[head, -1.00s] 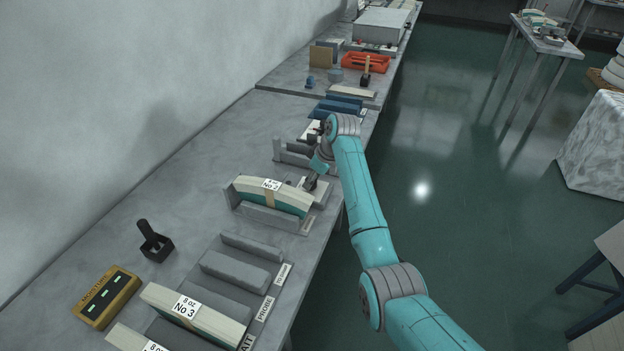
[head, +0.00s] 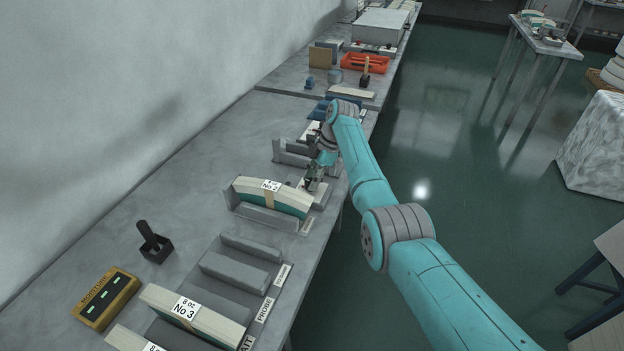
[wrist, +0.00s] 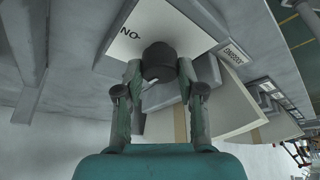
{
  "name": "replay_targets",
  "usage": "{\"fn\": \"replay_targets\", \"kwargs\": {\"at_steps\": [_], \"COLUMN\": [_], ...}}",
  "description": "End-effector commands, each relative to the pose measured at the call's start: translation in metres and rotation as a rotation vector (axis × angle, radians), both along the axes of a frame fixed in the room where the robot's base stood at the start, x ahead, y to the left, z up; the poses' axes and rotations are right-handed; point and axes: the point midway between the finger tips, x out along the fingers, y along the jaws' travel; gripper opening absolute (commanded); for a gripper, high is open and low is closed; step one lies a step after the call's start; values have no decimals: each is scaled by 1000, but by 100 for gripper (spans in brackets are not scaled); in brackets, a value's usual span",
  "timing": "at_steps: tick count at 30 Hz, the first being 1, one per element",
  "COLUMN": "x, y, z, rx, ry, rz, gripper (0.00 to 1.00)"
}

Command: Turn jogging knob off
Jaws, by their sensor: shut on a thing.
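The jogging knob (wrist: 158,58) is a dark round knob in the wrist view, standing on a pale plate (wrist: 190,30) with partly visible lettering beside it. My gripper (wrist: 158,74) is shut on the knob, one finger on each side. In the head view my gripper (head: 312,183) is low over the pale plate (head: 319,199) at the bench's right edge. The knob itself is mostly hidden there by the fingers. The exact setting of the knob cannot be read.
A holder with pale-topped stack No 2 (head: 271,198) stands close to the left of my gripper. A grey slotted stand (head: 290,154) is just behind. Stack No 3 (head: 193,316), a yellow moisture box (head: 105,297) and a dark-handled tool (head: 153,242) are nearer.

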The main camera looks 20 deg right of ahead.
Motion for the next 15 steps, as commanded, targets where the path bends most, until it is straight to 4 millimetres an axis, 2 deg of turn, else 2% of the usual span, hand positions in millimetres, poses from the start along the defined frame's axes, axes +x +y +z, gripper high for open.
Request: {"fn": "replay_targets", "kwargs": {"at_steps": [15], "x": [0], "y": [0], "z": [-1], "rx": [-2], "ry": [1], "rz": [102], "gripper": [4]}}
